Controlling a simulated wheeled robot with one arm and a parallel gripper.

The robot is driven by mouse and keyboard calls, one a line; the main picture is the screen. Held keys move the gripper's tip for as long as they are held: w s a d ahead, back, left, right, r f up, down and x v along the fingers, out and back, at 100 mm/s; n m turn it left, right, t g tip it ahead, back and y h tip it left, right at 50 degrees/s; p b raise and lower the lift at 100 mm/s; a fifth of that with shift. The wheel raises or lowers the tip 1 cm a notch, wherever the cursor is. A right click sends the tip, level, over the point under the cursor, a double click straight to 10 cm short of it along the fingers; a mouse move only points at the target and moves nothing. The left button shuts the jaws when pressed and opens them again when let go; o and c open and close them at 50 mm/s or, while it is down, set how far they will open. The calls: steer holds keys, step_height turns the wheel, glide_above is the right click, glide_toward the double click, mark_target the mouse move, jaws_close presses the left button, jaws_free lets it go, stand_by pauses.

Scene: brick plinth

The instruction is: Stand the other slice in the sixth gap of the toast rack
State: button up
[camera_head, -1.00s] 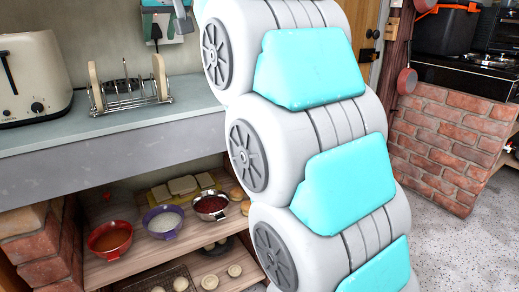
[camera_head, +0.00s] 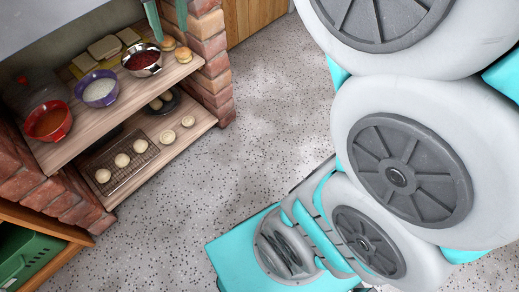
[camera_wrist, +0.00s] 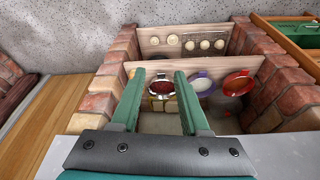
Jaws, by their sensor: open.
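Three pale bread slices (camera_head: 103,47) lie on a yellow board on the upper wooden shelf under the counter. In the wrist view they show partly (camera_wrist: 158,105) between my fingers, below the red-filled bowl. My gripper (camera_wrist: 160,75) is open and empty, its two green fingers apart and pointing toward the shelf. In the head view only its fingertips (camera_head: 168,30) show at the top edge, near the bowl and brick pillar. The toast rack is in neither current view.
A steel bowl of red filling (camera_head: 142,61), a purple bowl (camera_head: 97,89) and a red bowl (camera_head: 47,122) stand on the shelf beside the slices. Brick pillars (camera_head: 206,55) flank it. Buns lie on the lower shelf (camera_head: 185,136). Speckled floor (camera_head: 250,130) is open in front.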

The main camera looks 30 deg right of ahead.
steer(key=s+d+f+g, duration=0.2)
steer(key=s+f, duration=0.6)
steer(key=s, duration=0.4)
steer(key=s+d+f+m+g, duration=0.1)
steer(key=s+d+f+g, duration=0.1)
steer(key=s+f, duration=0.7)
steer(key=s+g, duration=0.1)
steer(key=s, duration=0.2)
steer(key=shift+d+f, duration=0.15)
steer(key=shift+f, duration=0.05)
